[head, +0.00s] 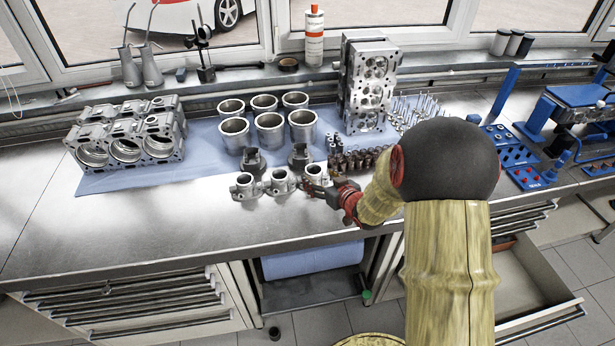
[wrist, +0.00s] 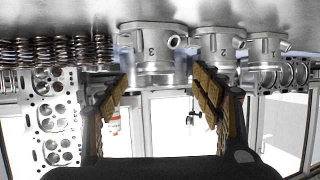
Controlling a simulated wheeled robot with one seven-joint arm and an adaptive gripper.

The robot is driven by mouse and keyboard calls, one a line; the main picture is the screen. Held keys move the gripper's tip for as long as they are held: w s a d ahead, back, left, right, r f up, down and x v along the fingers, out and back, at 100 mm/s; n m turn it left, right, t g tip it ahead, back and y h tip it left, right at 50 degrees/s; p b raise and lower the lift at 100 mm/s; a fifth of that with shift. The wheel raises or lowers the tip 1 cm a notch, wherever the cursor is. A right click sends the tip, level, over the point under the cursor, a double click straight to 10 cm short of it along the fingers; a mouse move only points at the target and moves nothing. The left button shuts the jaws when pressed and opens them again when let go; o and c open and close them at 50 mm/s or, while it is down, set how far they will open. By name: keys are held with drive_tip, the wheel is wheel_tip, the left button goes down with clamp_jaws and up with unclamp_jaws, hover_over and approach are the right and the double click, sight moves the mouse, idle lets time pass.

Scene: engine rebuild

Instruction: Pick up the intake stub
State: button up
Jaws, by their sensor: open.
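Several metallic intake stubs stand in a row at the front of the bench in the head view: a left one (head: 244,186), a middle one (head: 280,179) and a right one (head: 315,172). In the wrist view, which looks upside down, they bear numbers: stub 3 (wrist: 150,50), stub 2 (wrist: 218,47) and stub 1 (wrist: 264,48). My gripper (head: 321,188) is low at the right stub. In the wrist view my gripper (wrist: 162,82) is open, with stub 3 ahead between its fingers. Contact cannot be told. The right finger overlaps part of stub 2.
Dark pistons (head: 252,162) stand close behind the stubs, and valve springs (head: 352,160) stand to the right. Cylinder liners (head: 234,134), an engine block (head: 125,140) and a cylinder head (head: 367,85) are farther back. Bare bench (head: 160,225) lies front left.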

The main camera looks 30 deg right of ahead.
sight(311, 167)
drive_tip(key=x, duration=0.2)
drive_tip(key=b+x, duration=0.1)
drive_tip(key=x, duration=0.3)
drive_tip(key=shift+w+d+r+b, duration=0.15)
drive_tip(key=shift+w+d+b, duration=0.1)
drive_tip(key=shift+d+b, duration=0.1)
drive_tip(key=shift+c, duration=0.9)
drive_tip(key=c, duration=1.3)
drive_tip(key=shift+r, duration=0.1)
drive_tip(key=shift+c, duration=0.2)
